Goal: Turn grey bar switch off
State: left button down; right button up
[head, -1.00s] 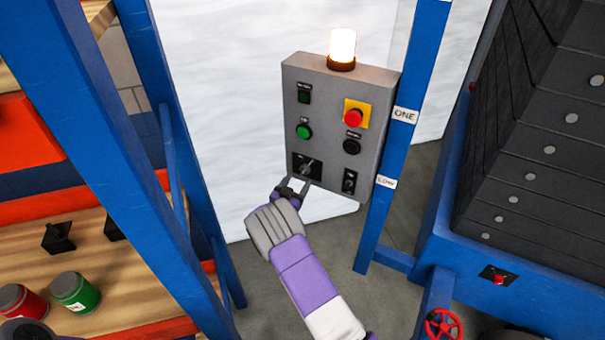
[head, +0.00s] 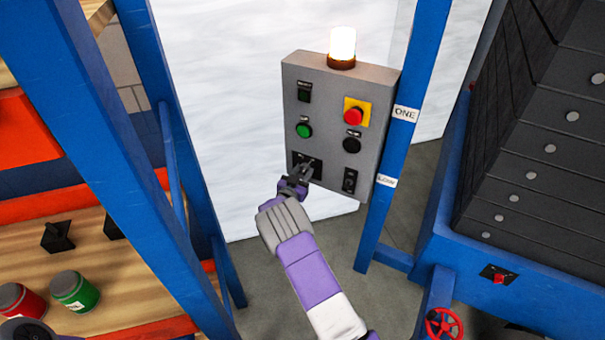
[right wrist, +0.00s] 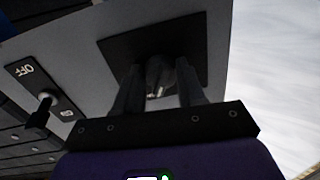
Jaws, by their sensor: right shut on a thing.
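The grey control panel (head: 330,120) stands by the blue post, with a lit lamp (head: 342,48) on top. The grey bar switch (right wrist: 157,85) sits on a black square plate (right wrist: 120,50) at the panel's lower left. My right gripper (head: 304,170) is at that plate, its fingers on either side of the bar. The right wrist view shows the gripper (right wrist: 160,90) shut on the bar, hiding part of it. The bar's exact angle is hard to tell. My left gripper is not in view.
A black toggle switch (right wrist: 42,112) with an OFF label is beside the bar switch. Above are a green button (head: 304,131), a black button (head: 351,145) and a red button (head: 354,117) on yellow. Blue posts (head: 402,130) flank the panel; a shelf with jars is left.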

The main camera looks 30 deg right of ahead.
jog(key=shift+c, duration=0.5)
jog(key=shift+n, duration=0.4)
jog(key=n+g+p, duration=0.1)
jog(key=n+p, duration=0.1)
jog(key=n, duration=0.8)
jog(key=shift+r+n, duration=0.1)
jog(key=shift+n, duration=0.2)
jog(key=o, duration=1.1)
jog(key=shift+c, duration=0.2)
